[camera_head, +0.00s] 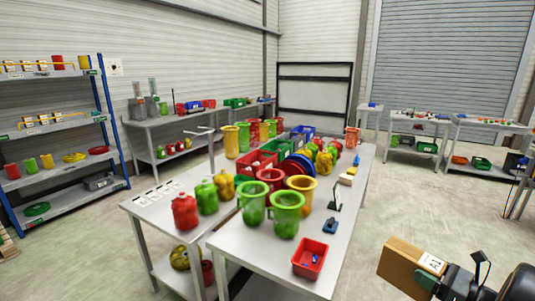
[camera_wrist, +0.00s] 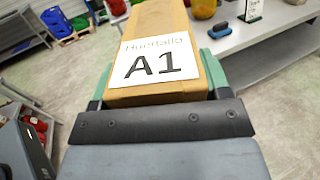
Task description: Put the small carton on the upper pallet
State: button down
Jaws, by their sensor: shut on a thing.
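A brown carton (camera_head: 402,262) with a white A1 label is at the lower right of the head view, in the air off the right side of the front table. My gripper (camera_head: 440,279) is shut on it. In the wrist view the carton (camera_wrist: 163,22) sits between the green fingers of my gripper (camera_wrist: 158,85), its label facing the camera. I cannot make out an upper pallet; only a wooden edge (camera_head: 6,245) shows at the far left of the head view.
Tables (camera_head: 245,240) in the middle carry jugs, bottles and a red bin (camera_head: 310,258). A blue-framed shelf (camera_head: 60,130) with small boxes stands left. More tables (camera_head: 415,122) stand at the back right. The floor (camera_head: 395,205) right of the front table is clear.

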jog(key=shift+a+f, duration=0.1)
jog(key=shift+a, duration=0.35)
jog(key=w+a+f+n+g+y+b, duration=0.2)
jog(key=a+f+b, duration=0.1)
jog(key=a+f, duration=0.85)
jog(key=w+a+f+n+g+y+b, duration=0.1)
jog(key=w+a+f+g+y+b, duration=0.15)
jog(key=a+f, duration=0.9)
notch_tip(320, 180, up, 20)
jog(key=a+t+h+p, duration=0.1)
jog(key=a+p, duration=0.2)
jog(key=p, duration=1.3)
notch_tip(320, 180, down, 6)
jog(key=m+t+h+b, duration=0.1)
jog(key=h, duration=0.1)
jog(key=m+t+h+b, duration=0.1)
jog(key=m+t, duration=0.1)
jog(key=m+t+h+b, duration=0.1)
jog(key=t+h+b, duration=0.1)
jog(key=shift+w+r+m+h, duration=0.1)
jog(key=shift+r+m+h, duration=0.15)
jog(key=shift+m+h, duration=0.15)
jog(key=shift+d, duration=0.2)
